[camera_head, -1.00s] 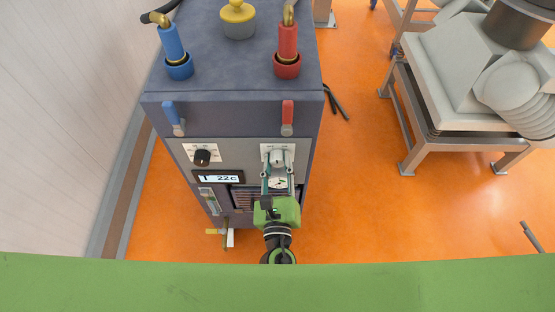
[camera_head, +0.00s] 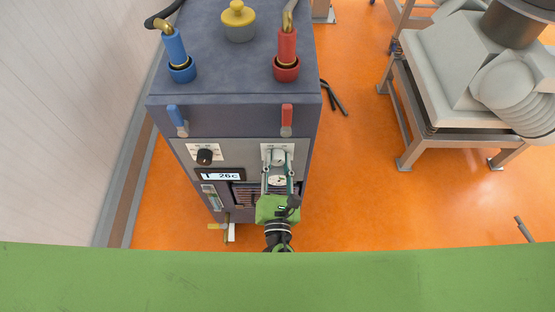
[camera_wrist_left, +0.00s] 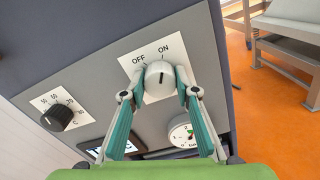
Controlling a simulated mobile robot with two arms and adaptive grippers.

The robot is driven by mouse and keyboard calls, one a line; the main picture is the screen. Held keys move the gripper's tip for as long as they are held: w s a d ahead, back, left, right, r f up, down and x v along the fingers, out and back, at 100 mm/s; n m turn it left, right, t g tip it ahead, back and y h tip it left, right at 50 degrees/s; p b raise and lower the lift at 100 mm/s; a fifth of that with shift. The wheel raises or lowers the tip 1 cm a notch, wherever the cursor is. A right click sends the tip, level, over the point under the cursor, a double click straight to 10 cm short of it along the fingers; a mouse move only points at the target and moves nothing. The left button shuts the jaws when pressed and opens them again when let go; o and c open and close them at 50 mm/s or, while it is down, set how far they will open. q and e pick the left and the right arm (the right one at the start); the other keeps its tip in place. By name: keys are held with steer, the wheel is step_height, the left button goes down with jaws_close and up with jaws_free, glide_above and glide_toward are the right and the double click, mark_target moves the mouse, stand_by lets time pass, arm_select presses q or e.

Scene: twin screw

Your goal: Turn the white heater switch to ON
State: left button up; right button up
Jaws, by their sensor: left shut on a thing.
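The white heater switch (camera_head: 278,157) is a round knob on the grey front panel of the dark blue heater unit (camera_head: 240,75). In the left wrist view the white switch (camera_wrist_left: 158,77) sits on a white plate marked OFF and ON, and its dark pointer line aims up, close to the ON mark. My left gripper (camera_head: 278,166) is shut on the switch; its two teal fingers (camera_wrist_left: 160,87) touch the knob from either side. My right gripper is in neither view.
A black temperature dial (camera_head: 204,156) and a lit display (camera_head: 221,175) reading about 26c sit left of the switch. A round gauge (camera_wrist_left: 181,134) is just below it. Blue and red valve handles are above. Orange floor (camera_head: 350,190) lies open to the right.

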arm_select(q)
steer(key=shift+f, duration=0.1)
stand_by(0.3)
steer(key=o, duration=1.1)
steer(key=shift+s, duration=0.15)
steer(key=s, duration=1.2)
steer(key=shift+w, duration=0.1)
